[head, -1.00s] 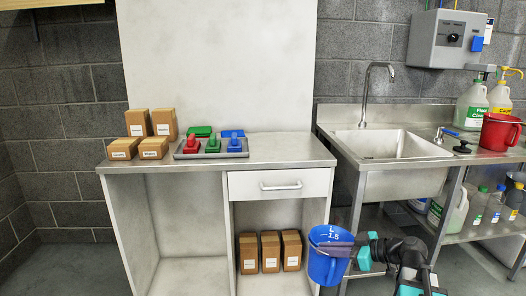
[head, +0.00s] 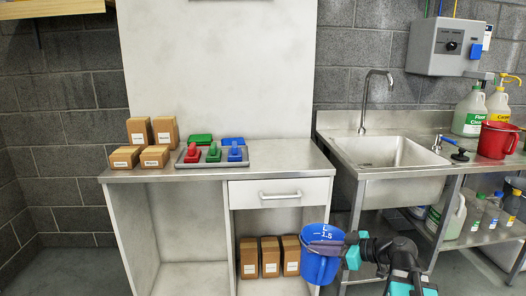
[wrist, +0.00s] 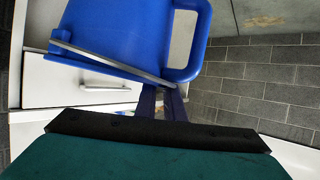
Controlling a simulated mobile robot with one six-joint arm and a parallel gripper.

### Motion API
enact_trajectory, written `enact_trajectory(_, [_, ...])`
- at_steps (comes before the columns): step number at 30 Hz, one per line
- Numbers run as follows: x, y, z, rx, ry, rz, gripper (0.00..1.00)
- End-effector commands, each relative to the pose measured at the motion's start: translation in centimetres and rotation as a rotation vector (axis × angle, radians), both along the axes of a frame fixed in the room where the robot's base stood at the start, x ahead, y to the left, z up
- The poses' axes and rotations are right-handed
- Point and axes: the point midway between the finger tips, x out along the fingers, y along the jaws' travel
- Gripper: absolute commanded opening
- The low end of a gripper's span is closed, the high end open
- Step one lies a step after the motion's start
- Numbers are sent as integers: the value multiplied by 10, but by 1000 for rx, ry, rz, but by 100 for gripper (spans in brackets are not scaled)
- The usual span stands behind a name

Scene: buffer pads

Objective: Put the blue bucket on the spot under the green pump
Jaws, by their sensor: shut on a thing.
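The blue bucket (head: 318,262) hangs in front of the right end of the white cabinet, below its worktop, roughly upright in the head view. My gripper (head: 338,247) is shut on it at its right side. In the wrist view the bucket (wrist: 125,35) fills the top, with its handle at the right, and my gripper's dark fingers (wrist: 163,104) reach to it.
A red bucket (head: 497,140) and a yellow-pump bottle (head: 499,103) crowd the bench's right end. The sink (head: 395,155) lies left of them. Small cartons (head: 153,156) and a tray of brushes (head: 183,162) are on the cabinet. More bottles (head: 475,212) stand on the shelf below.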

Motion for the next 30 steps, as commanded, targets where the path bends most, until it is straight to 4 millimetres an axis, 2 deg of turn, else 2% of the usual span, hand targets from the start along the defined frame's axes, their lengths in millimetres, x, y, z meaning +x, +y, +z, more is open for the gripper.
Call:
enact_trajectory(1, [1,0,11,4,-5,0,0])
enact_trajectory(30, [1,0,75,4,-5,-1,0])
